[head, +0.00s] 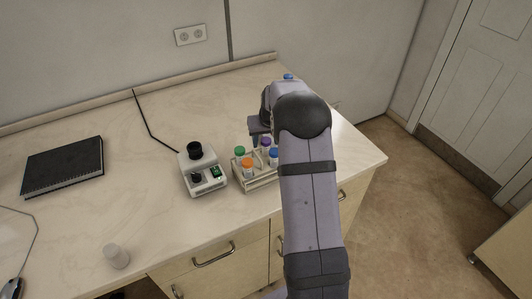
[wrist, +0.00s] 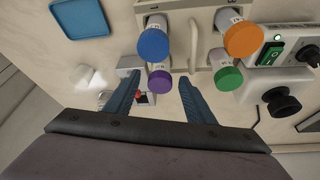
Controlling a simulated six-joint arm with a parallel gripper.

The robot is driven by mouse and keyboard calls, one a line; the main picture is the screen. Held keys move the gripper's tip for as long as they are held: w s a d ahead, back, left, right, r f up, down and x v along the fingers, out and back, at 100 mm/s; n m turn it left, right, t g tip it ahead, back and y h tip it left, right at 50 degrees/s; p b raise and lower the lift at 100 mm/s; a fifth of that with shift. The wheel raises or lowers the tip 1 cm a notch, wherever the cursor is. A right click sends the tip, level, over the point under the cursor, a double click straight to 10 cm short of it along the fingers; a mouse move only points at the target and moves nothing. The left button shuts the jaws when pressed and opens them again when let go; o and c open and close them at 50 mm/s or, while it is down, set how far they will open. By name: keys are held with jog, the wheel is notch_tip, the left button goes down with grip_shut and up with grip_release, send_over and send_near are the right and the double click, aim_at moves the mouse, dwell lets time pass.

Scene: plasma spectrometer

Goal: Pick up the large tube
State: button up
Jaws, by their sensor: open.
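Several capped tubes stand upright in a pale rack (head: 258,182), which also shows in the wrist view (wrist: 182,20). Their caps are green (head: 239,151), orange (head: 247,163), purple (head: 266,142) and blue (head: 274,154). In the wrist view the blue cap (wrist: 153,43) and orange cap (wrist: 243,41) lie farther up, the purple cap (wrist: 160,78) and green cap (wrist: 228,79) lower. I cannot tell for sure which is the large tube. My gripper (wrist: 157,88) is open and empty, its blue fingers either side of the purple cap in the picture; contact is unclear. In the head view my arm partly hides it.
A white device with a black knob (head: 195,150) and green switch stands left of the rack. A black notebook (head: 63,166) and a white container (head: 116,256) lie farther left. A blue tray (wrist: 80,18) shows in the wrist view. The counter between notebook and device is mostly clear.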

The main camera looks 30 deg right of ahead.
jog(key=shift+w+f, duration=0.1)
jog(key=shift+f, duration=0.25)
grip_shut()
jog(key=shift+r, duration=0.1)
notch_tip(320, 180, up, 10)
jog(key=b, duration=0.3)
dwell(0.4)
